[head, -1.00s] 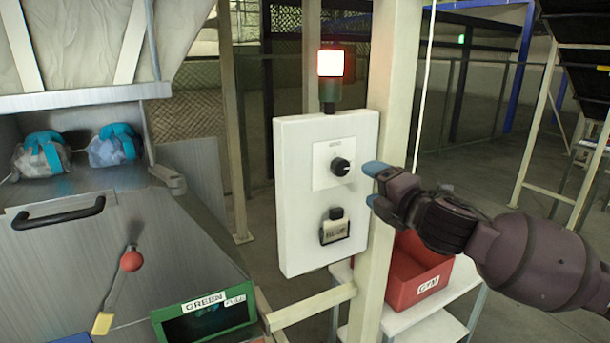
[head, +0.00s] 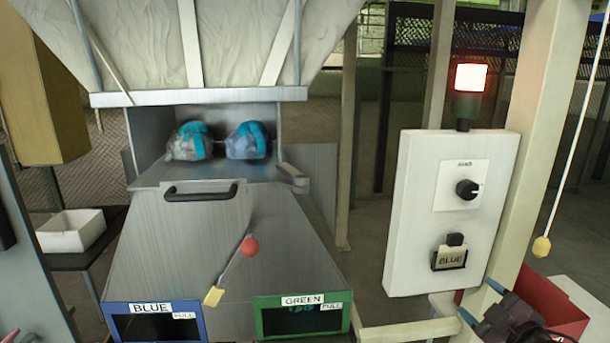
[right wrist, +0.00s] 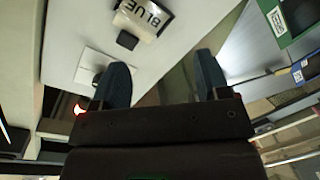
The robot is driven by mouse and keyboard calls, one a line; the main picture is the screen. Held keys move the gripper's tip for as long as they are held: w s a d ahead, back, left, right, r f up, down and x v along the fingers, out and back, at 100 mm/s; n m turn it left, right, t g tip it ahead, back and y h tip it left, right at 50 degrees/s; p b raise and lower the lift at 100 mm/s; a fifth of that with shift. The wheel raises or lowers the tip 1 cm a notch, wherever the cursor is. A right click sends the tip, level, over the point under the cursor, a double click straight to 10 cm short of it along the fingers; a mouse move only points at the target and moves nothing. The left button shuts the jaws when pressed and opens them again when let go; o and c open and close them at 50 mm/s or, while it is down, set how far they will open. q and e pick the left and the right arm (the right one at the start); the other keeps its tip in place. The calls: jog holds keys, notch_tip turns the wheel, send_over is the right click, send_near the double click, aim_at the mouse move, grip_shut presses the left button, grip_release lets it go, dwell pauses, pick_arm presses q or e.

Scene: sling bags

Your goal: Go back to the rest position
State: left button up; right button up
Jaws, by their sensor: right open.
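My right gripper (head: 481,302) is at the lower right of the head view, below the white control panel's lower right corner. Its two blue fingers are apart with nothing between them. The right wrist view shows the open fingers (right wrist: 158,82) with the panel (right wrist: 190,22) beyond them. The panel (head: 410,230) carries a black knob (head: 467,189) and a holder with a BLUE card (head: 449,258). The gripper is clear of the knob. My left gripper is not in view.
A red lamp (head: 470,78) glows above the panel. Two bags with blue straps (head: 188,142) (head: 246,141) sit in the metal chute. Below are the BLUE bin (head: 153,308) and GREEN bin (head: 302,301). A red box (head: 555,305) stands behind my right gripper, beside the post (head: 520,150).

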jog(key=s+a+f+m+g+h, duration=0.1)
jog(key=s+a+f+m, duration=0.1)
jog(key=s+f, duration=0.5)
jog(key=s+a+f+m+g+h+b, duration=0.1)
jog(key=s+f+m, duration=0.4)
jog(key=f, duration=0.7)
jog(key=s+a+f+m+g+h+b, duration=0.1)
jog(key=s+f+m, duration=0.3)
jog(key=s+f, duration=0.5)
jog(key=shift+s+a+f+g, duration=0.35)
jog(key=shift+a+g, duration=0.55)
jog(key=shift+s+f, duration=0.1)
jog(key=shift+s, duration=0.05)
jog(key=shift+c, duration=0.2)
